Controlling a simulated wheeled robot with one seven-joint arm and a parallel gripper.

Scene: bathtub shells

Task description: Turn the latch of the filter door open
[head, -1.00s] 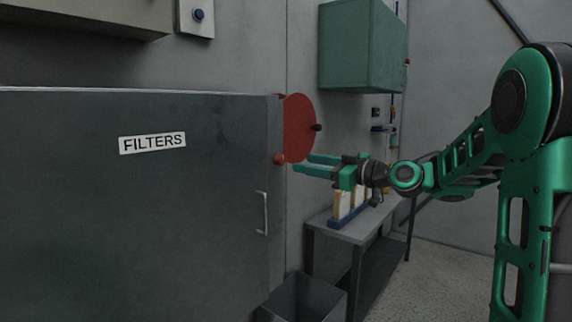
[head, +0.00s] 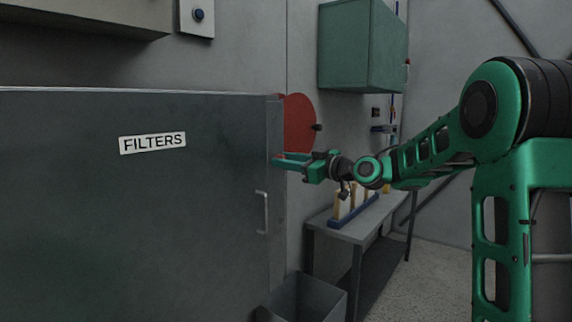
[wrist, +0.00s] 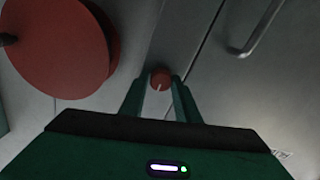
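A small red knob (wrist: 160,77) sits at the edge beside the grey filter cabinet door (head: 80,210), marked FILTERS. In the wrist view my gripper (wrist: 161,84) has one finger on each side of this knob, with the knob at the fingertips. The fingers are apart; I cannot tell if they touch it. In the head view my gripper (head: 277,160) reaches left to the door's right edge and covers the knob. A large red disc (head: 300,122) with a dark peg stands just above, and shows at left in the wrist view (wrist: 60,45).
A metal bar handle (head: 264,212) is on the door. A grey table (head: 350,232) with a rack of upright pieces stands below my arm. An open grey bin (head: 308,295) is on the floor. A green wall box (head: 362,45) hangs above.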

